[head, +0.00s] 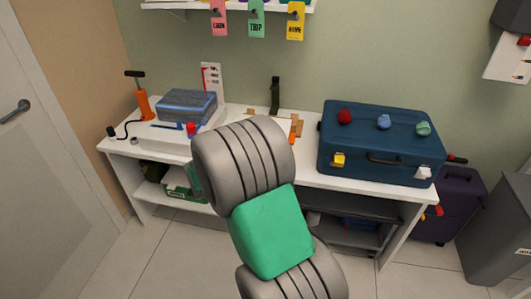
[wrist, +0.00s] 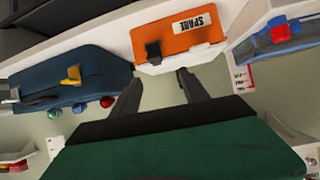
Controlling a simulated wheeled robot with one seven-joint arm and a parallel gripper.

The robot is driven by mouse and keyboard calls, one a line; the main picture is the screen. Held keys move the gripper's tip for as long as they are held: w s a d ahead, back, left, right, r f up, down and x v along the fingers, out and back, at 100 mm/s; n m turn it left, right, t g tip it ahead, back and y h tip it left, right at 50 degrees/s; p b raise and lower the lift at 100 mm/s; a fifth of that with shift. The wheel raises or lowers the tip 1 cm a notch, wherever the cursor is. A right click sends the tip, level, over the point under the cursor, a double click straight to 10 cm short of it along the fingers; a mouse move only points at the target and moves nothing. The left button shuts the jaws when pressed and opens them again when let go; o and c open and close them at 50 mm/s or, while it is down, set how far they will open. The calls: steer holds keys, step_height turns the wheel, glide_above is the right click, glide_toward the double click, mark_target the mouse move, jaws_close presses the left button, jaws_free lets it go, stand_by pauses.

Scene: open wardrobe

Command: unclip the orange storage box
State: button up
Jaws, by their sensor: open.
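The orange storage box (wrist: 182,38) shows in the wrist view, at the top middle on the white bench. It has a white label reading SPARE and a black clip (wrist: 153,50) at its lower left edge. I cannot tell whether the clip is fastened. My gripper (wrist: 158,76) is open, its two dark fingers pointing toward the box. The fingertips lie either side of the clip in the picture, with nothing between them; the clip looks apart from them. In the head view my arm covers most of the box and the gripper.
A blue suitcase (head: 378,143) with coloured knobs stands right of my arm on the white bench (head: 310,178). A grey-blue case (head: 187,105) and an orange pump (head: 143,103) stand left. Hanging tags (head: 256,18) are above. A grey bin (head: 495,225) is at right.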

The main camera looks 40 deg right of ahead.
steer(key=w+d+f+t+h, duration=0.1)
steer(key=w+d+f, duration=0.1)
steer(key=d, duration=0.2)
steer(key=w+d+f+t+h, duration=0.1)
steer(key=w+d+f+t, duration=0.1)
steer(key=d, duration=0.3)
steer(key=w+d+f+n+t+h+p, duration=0.1)
steer(key=w+d+f+h, duration=0.1)
steer(key=d+f, duration=0.2)
steer(key=shift+w+d+t, duration=0.3)
steer(key=shift+w, duration=0.1)
steer(key=shift+c, duration=0.2)
jaws_close()
